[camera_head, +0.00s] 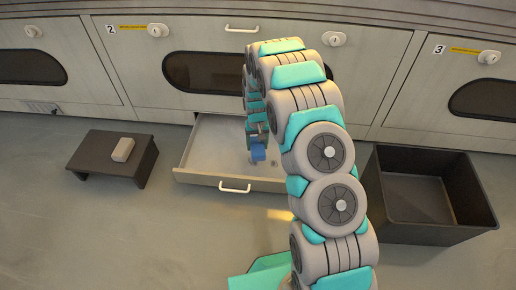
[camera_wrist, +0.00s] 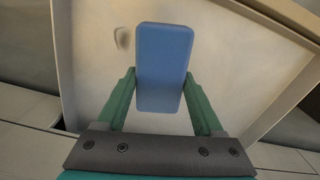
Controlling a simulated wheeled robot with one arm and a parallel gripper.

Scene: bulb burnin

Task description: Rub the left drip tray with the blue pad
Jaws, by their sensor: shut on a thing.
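The blue pad (camera_head: 258,153) is held by my gripper (camera_head: 257,138) over a pulled-out shallow tray (camera_head: 209,152) in the head view. The tray is pale inside, with a white handle on its front, below the cabinet door marked 2. In the wrist view the blue pad (camera_wrist: 165,68) stands between the green fingers of my gripper (camera_wrist: 160,90), which are shut on it. The tray floor (camera_wrist: 92,75) lies behind the pad. A grey smudge (camera_wrist: 122,37) shows on it left of the pad. I cannot tell whether the pad touches the floor. My arm hides the tray's right part.
A low dark stand (camera_head: 95,160) with a grey-beige block (camera_head: 123,149) on it is left of the tray. An open, empty-looking black bin (camera_head: 410,225) stands to the right. Cabinet doors line the back. The floor in front left is clear.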

